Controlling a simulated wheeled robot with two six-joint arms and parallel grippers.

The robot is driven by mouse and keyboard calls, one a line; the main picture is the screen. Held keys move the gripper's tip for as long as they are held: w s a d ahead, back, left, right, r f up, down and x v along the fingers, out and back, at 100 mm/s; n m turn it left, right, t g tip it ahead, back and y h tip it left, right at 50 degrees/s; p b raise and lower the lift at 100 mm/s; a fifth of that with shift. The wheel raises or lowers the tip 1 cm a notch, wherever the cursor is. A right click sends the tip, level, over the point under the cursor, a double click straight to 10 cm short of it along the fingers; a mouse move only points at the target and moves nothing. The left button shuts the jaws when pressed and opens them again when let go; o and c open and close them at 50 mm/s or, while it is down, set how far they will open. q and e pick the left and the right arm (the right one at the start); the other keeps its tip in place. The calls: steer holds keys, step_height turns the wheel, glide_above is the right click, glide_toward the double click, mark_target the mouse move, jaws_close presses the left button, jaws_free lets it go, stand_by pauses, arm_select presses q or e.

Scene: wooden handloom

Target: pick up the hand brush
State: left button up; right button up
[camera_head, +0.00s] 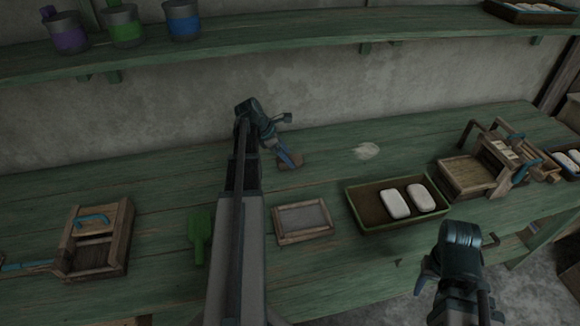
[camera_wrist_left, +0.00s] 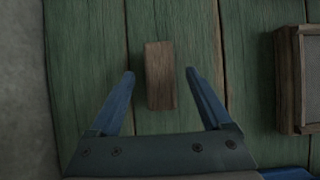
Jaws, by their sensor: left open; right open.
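The hand brush, seen as a small brown wooden block (camera_head: 291,164), lies on the green bench near the wall. In the left wrist view the block (camera_wrist_left: 159,84) lies between the two blue fingers. My left gripper (camera_head: 288,156) is open above it, with a finger on either side and a gap to each. The fingers partly hide the block in the head view. Bristles cannot be made out. My right gripper (camera_head: 422,274) is open and empty in front of the bench's front edge.
A framed screen (camera_head: 304,236) lies nearer on the bench, and a green scoop (camera_head: 199,239) lies left of it. A tray (camera_head: 375,224) with two white blocks stands to the right, beside a wooden press (camera_head: 465,174). A shelf (camera_head: 270,54) with pots runs along the wall.

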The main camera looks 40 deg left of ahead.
arm_select(q)
steer(key=shift+b+x, duration=0.55)
steer(key=shift+x, duration=0.65)
steer(key=shift+r, duration=0.1)
jaws_close()
